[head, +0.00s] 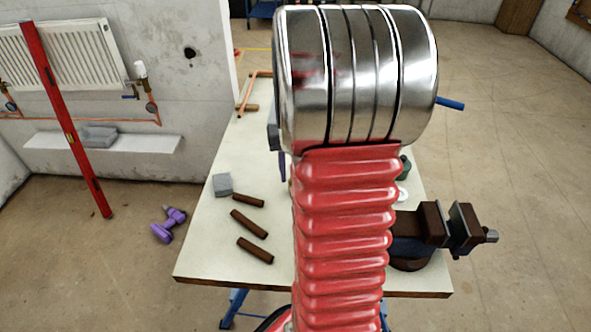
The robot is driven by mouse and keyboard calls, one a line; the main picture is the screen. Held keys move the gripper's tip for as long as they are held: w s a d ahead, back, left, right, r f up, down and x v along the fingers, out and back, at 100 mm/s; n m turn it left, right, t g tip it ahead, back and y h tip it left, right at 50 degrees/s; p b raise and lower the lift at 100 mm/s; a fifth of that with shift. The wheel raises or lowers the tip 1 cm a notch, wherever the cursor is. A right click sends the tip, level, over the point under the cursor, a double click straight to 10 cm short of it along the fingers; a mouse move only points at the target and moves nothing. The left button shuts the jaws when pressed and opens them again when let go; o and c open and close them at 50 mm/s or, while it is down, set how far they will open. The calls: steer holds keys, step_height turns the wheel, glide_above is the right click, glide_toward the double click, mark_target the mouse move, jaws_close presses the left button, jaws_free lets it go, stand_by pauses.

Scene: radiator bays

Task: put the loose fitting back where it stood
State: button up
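No loose fitting can be made out for certain; my arm, with its red ribbed sleeve and shiny metal joint, hides the middle of the workbench (215,255). My gripper is not visible behind it. A grey part and a purple piece (282,166) show only as slivers at the arm's left edge. A green item (405,168) and a white round item (403,194) peek out at its right edge. On the left wall a white radiator (75,55) has a valve with a white head (140,70) on copper pipe.
Several brown cylinders (249,222) and a grey block (222,184) lie on the bench's left. A dark vise (435,228) is at its right edge. Copper pipe (247,95) lies at the back. A red level (62,110) leans on the wall; a purple tool (168,225) lies on the floor.

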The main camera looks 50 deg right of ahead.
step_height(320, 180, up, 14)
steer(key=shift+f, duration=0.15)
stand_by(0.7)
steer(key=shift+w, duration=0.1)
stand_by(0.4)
